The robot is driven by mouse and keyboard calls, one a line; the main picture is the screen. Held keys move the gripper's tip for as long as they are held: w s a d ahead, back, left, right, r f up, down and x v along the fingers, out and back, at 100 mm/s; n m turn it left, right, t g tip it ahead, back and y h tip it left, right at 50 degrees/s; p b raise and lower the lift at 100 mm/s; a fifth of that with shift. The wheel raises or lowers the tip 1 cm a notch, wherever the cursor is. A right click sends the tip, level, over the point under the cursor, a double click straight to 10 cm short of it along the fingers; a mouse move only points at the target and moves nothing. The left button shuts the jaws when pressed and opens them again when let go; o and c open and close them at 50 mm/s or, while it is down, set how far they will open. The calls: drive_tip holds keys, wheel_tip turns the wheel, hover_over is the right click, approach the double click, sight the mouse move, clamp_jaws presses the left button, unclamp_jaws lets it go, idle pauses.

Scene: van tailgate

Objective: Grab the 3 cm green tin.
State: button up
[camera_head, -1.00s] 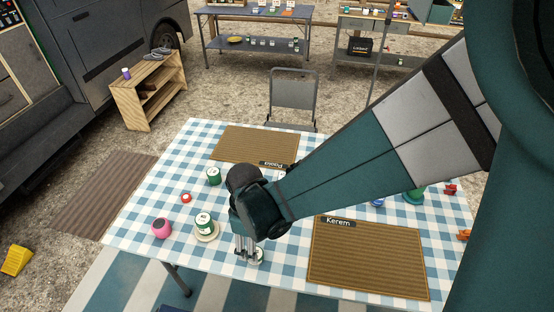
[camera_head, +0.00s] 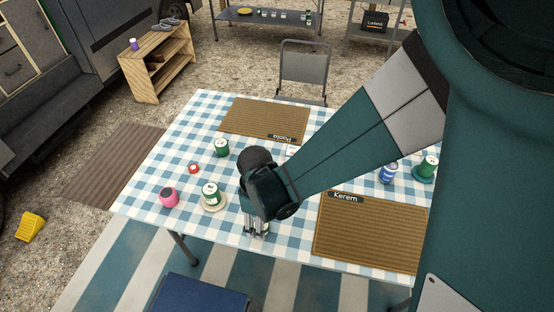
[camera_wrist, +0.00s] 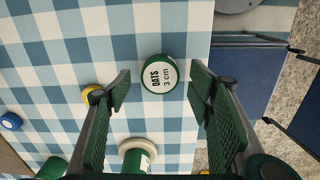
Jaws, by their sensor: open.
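The green tin (camera_wrist: 158,74) stands on the checked cloth in the wrist view, its pale lid reading "OATS 3 cm". My gripper (camera_wrist: 157,80) is open and empty in that view, with one finger on either side of the tin and a gap on both sides. The view from above does not show how far the fingertips are over it. In the head view my gripper (camera_head: 256,230) points down near the table's front edge. It and the arm hide most of what is beneath.
Another green tin (camera_head: 211,195) stands on a saucer, with a pink item (camera_head: 169,198) to its left. A further green tin (camera_head: 222,148) and a red item (camera_head: 194,169) are behind. The Kerem mat (camera_head: 368,235) is right. A yellow item (camera_wrist: 92,95) lies beside the left finger.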

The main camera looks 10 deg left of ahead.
drive_tip(key=shift+f, duration=1.05)
drive_tip(key=c, duration=1)
